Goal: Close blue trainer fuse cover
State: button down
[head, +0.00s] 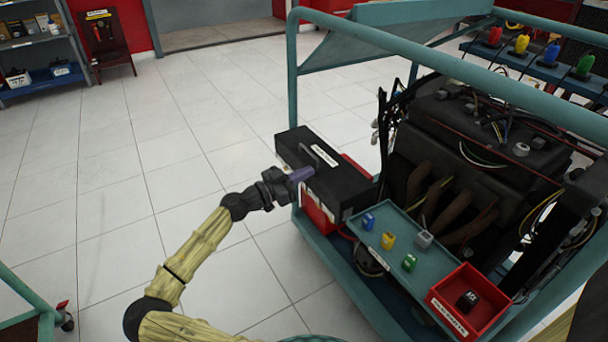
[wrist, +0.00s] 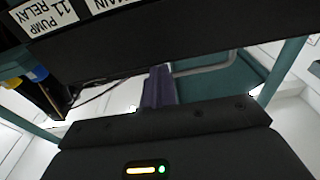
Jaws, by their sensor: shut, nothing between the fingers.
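The black fuse cover (head: 299,151) with a white label sits on the left side of the teal-framed trainer, beside the engine. A grey bar handle (head: 323,155) stands on it. My gripper (head: 308,174) is shut and empty, its purple fingers over the near left part of the cover. Whether they touch it is unclear. In the wrist view, the shut fingers (wrist: 158,88) point at a dark panel (wrist: 180,35) with white labels, one reading "PUMP RELAY". The grey handle (wrist: 205,68) shows beyond the fingertips. The cover's exact angle and its hinge are hard to tell.
A red box (head: 318,212) shows under the cover. A teal tray (head: 400,228) holds small blue, yellow, grey and green pieces. A red bin (head: 470,300) holds a black piece. The frame's top rail (head: 440,60) and post (head: 293,90) stand close.

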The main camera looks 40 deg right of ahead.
jog(key=shift+f, duration=0.25)
notch_tip(320, 180, up, 4)
jog(key=p, duration=0.2)
jog(key=f+b+v, duration=0.2)
jog(key=b+v, duration=0.3)
jog(key=v, duration=0.4)
jog(key=shift+a, duration=0.25)
